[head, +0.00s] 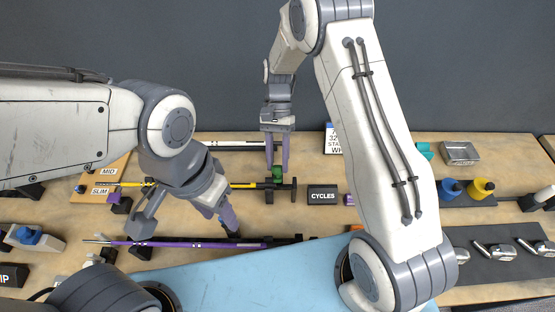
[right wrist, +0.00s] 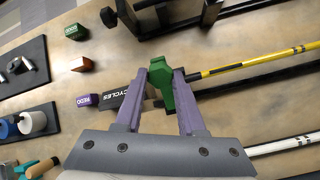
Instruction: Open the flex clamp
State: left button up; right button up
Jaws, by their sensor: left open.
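The flex clamp is seen at a green lever or knob (head: 277,173), by a yellow-and-black club (head: 245,185). In the right wrist view the green part (right wrist: 182,98) is upright between the two purple fingertips of my right gripper (right wrist: 161,76). The fingers lie close along both its sides; whether they press on it cannot be told. In the head view my right gripper (head: 277,150) points down over the green part from behind. My left gripper (head: 229,218) is open, its fingers low by the purple club (head: 190,244); its far finger is partly hidden.
A black CYCLES block (head: 323,195) stands right of the clamp. A white club (head: 235,144) lies behind. Blue and yellow pots (head: 481,189) and metal parts (head: 500,251) lie to the right. A light blue surface (head: 250,280) is in front.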

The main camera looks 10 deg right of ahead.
jog(key=o, duration=0.4)
jog(key=shift+c, duration=0.2)
jog(key=shift+w, duration=0.1)
jog(key=shift+w+r, duration=0.2)
jog(key=shift+r, duration=0.05)
jog(key=b+v, duration=0.3)
jog(key=v, duration=0.6)
jog(key=shift+w+r, duration=0.2)
jog(key=shift+r, duration=0.1)
jog(key=shift+d, duration=0.1)
